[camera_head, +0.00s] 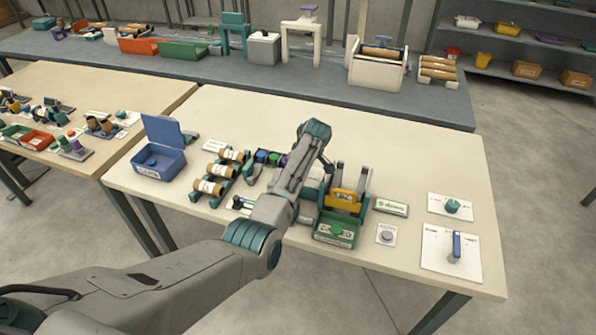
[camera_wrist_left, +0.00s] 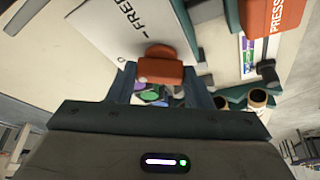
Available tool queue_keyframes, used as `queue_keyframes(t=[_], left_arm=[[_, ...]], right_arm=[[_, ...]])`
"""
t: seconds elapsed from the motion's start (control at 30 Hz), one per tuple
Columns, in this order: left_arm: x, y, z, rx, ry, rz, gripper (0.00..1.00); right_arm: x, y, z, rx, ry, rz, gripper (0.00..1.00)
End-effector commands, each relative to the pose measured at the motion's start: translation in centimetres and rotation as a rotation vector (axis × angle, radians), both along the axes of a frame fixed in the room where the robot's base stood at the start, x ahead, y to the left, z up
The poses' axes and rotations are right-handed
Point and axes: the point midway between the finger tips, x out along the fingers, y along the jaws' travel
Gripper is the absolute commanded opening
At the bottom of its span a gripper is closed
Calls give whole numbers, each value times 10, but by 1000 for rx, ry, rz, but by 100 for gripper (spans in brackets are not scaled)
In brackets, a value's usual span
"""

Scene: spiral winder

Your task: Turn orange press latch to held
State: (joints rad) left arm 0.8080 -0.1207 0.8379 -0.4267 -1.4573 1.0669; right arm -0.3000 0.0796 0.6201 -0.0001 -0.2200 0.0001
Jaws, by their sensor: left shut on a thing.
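The orange press latch (camera_wrist_left: 161,70) shows in the left wrist view as a small rounded orange handle in front of a white plate (camera_wrist_left: 128,28) with lettering that reads like "FREE". My left gripper (camera_wrist_left: 160,82) has one finger on each side of the latch and is shut on it. In the head view my left arm reaches over the table from the lower left, and its wrist bends down beside the press. The latch is hidden there behind my arm. An orange block lettered "PRESS" (camera_wrist_left: 272,18) shows at the upper right of the wrist view. My right gripper is not in view.
Close by stand a yellow block (camera_head: 345,198) in a frame and a green labelled bin (camera_head: 334,231). A blue open box (camera_head: 160,160) and several rolls (camera_head: 208,187) lie to the left. A blue lever plate (camera_head: 452,250) and a teal knob plate (camera_head: 451,207) lie to the right.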

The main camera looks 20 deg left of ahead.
Motion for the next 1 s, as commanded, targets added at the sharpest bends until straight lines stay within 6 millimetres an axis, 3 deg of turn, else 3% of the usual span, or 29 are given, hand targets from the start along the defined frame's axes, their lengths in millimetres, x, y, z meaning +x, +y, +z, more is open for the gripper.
queue_keyframes(t=[0.5,1.0], left_arm=[[4,-1,-2,1,-5,423,23],[5,-1,2,-1,-5,571,23]], right_arm=[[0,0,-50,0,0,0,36],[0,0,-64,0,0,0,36]])
